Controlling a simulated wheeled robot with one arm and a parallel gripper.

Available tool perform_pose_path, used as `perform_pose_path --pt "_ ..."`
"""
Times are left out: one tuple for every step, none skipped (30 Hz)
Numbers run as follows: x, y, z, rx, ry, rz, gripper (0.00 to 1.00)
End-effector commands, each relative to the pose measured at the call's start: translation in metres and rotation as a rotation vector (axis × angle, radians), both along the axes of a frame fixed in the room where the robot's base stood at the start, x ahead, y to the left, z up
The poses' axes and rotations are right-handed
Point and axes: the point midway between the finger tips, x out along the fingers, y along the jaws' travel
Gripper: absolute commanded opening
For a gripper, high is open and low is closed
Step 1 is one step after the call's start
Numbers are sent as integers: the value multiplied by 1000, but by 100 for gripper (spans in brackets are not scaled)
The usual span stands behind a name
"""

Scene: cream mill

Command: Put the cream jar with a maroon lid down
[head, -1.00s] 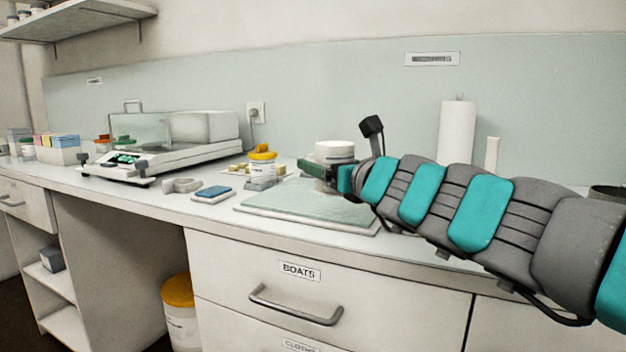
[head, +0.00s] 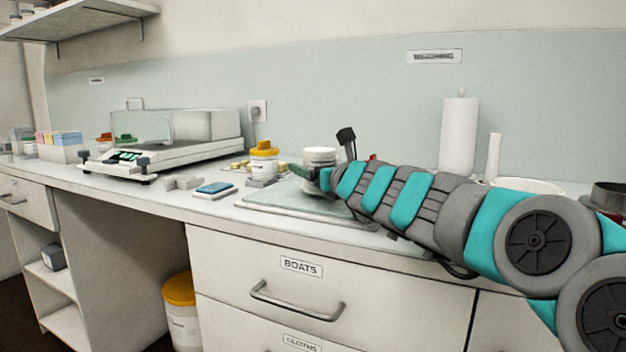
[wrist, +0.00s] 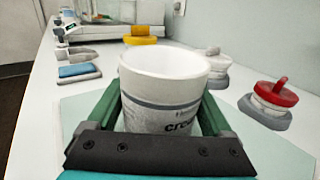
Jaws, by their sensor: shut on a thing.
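My gripper (wrist: 160,140) is shut on a white jar (wrist: 165,85) with a grey band and part of the word "cream" on its side. The jar is upright and its top looks open, with no maroon lid on it. In the head view the jar (head: 319,155) and my gripper (head: 312,180) are over the pale green glass slab (head: 270,203). I cannot tell whether the jar's base touches the slab. A red lid with a knob (wrist: 275,94) sits on a grey-based piece to the right in the wrist view.
A yellow-lidded jar (head: 264,160) stands behind the slab's left side. A blue pad (head: 214,188) and a balance (head: 160,150) are further left. A paper roll (head: 459,137) stands at the back right. The slab's front left is clear.

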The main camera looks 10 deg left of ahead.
Motion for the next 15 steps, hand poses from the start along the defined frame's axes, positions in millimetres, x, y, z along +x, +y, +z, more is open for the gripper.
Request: perform_pose_path --pt "0 0 -9 0 0 0 22" --pt "0 0 -10 1 0 0 22" --pt "0 0 -10 1 -1 0 22" --pt "0 0 -10 1 -1 0 22" --pt "0 0 -10 1 -1 0 22" --pt "0 0 -9 1 -2 0 22" --pt "0 0 -9 1 -2 0 22" --pt "0 0 -8 1 -2 0 22" --pt "0 0 -8 1 -2 0 22" --pt "0 0 -8 1 -2 0 22" --pt "0 0 -8 1 -2 0 22" --pt "0 0 -9 1 -2 0 22" --pt "0 0 -10 1 -2 0 22" --pt "0 0 -12 1 -2 0 22" --pt "0 0 -13 1 -1 0 22"
